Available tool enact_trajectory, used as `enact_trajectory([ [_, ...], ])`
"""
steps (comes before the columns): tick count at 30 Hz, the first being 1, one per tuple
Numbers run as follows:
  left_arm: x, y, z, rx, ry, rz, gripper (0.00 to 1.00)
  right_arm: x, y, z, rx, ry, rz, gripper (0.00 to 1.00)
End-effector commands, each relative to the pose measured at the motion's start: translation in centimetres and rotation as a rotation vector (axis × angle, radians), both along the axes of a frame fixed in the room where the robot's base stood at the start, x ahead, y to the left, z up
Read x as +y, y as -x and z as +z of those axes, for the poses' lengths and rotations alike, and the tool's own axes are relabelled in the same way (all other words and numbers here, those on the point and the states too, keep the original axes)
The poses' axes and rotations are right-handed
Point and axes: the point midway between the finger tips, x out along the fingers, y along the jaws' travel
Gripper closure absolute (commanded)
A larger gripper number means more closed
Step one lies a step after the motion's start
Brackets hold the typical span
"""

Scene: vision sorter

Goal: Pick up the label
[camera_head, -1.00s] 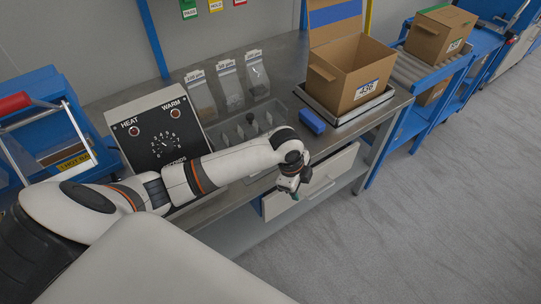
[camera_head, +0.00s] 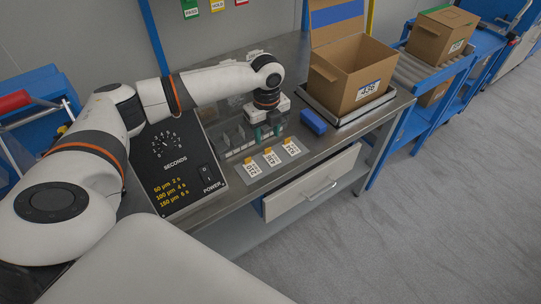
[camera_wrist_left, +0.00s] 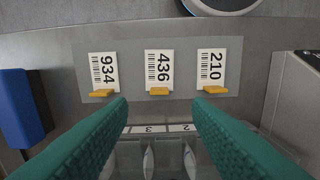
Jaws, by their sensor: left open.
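Three white labels with barcodes and orange tabs lie in a row on a grey plate (camera_wrist_left: 258,70) on the bench: 934 (camera_wrist_left: 104,69), 436 (camera_wrist_left: 158,68) and 210 (camera_wrist_left: 211,68) in the left wrist view. In the head view they show as small cards: 210 (camera_head: 251,169), 436 (camera_head: 271,158) and 934 (camera_head: 290,147). My left gripper (camera_head: 266,133) is above the bench, just behind the row. In the wrist view its teal fingers (camera_wrist_left: 159,112) are spread and empty, with the 436 label centred beyond them. My right gripper does not show.
An open cardboard box (camera_head: 351,82) marked 436 stands to the right on a tray. A blue block (camera_head: 313,122) lies between it and the labels. A control box (camera_head: 172,160) with a dial stands at left. Dividers numbered 2 and 3 (camera_wrist_left: 150,129) sit under the fingers.

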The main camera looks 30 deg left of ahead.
Motion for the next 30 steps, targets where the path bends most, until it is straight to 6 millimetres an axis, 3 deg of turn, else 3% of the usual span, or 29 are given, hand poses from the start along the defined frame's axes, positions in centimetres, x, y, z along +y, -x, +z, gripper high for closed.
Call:
enact_trajectory([
  [5,0.0,0.0,-1.2,-0.001,0.0,0.0,0.55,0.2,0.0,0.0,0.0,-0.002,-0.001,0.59],
  [15,0.1,-0.1,-5.7,-0.001,0.0,0.001,0.55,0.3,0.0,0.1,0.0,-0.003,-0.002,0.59],
  [23,0.1,-0.1,-5.9,-0.002,0.0,0.0,0.55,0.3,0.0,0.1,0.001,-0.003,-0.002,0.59],
  [30,0.1,-0.1,-5.9,-0.002,0.0,0.0,0.94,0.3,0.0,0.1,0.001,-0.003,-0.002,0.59],
])
